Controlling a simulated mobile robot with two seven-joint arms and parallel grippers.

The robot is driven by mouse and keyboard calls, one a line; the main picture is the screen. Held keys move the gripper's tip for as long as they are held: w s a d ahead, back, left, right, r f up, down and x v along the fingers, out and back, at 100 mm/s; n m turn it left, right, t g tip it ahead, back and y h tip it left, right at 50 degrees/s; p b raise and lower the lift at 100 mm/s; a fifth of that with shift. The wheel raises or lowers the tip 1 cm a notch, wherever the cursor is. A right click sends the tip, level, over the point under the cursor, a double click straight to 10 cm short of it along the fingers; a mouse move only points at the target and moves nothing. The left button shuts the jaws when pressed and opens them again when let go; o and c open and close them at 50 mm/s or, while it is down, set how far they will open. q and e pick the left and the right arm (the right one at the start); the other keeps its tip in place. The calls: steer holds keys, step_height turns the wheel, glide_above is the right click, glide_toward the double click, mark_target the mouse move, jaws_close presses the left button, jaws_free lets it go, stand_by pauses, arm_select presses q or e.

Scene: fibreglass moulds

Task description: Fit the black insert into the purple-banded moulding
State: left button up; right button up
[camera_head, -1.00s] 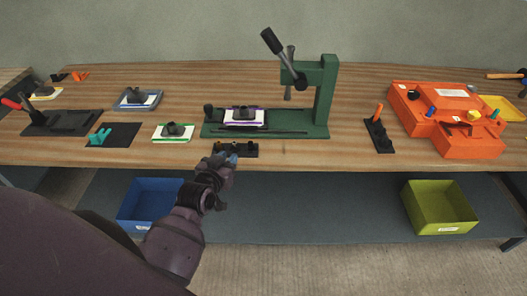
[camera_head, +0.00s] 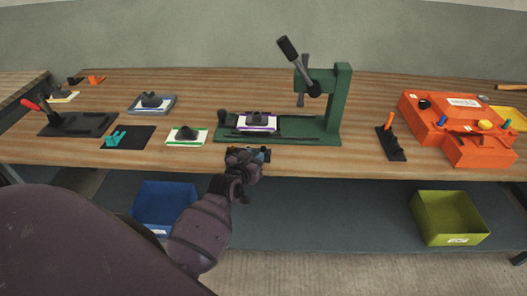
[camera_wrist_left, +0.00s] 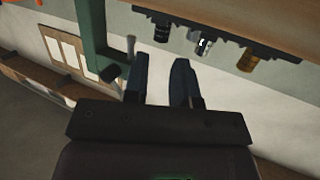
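The purple-banded moulding (camera_head: 257,123), white with a dark block on top, lies on the base of the green press (camera_head: 330,115). In front of the press is a small black rack (camera_head: 265,158), partly hidden by my left gripper (camera_head: 247,157). In the left wrist view the rack (camera_wrist_left: 225,38) carries a black insert (camera_wrist_left: 161,32), a silver one (camera_wrist_left: 204,44) and a brass-coloured one (camera_wrist_left: 246,60). My left gripper's fingers (camera_wrist_left: 162,66) are apart with nothing between them, close to the black insert's end. My right gripper is not in view.
A green-banded moulding (camera_head: 187,135) and a grey-blue one (camera_head: 152,103) lie left of the press. An orange fixture (camera_head: 460,125) stands at the right. A blue bin (camera_head: 165,203) and a yellow-green bin (camera_head: 448,215) are below the table.

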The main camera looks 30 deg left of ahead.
arm_select(q)
steer(key=x, duration=0.3)
steer(key=shift+w+f, duration=0.1)
steer(key=shift+w, duration=0.1)
steer(key=shift+w+a+f, duration=0.1)
steer(key=shift+w+a, duration=0.05)
steer(key=shift+w, duration=0.5)
steer(key=c, duration=0.5)
jaws_close()
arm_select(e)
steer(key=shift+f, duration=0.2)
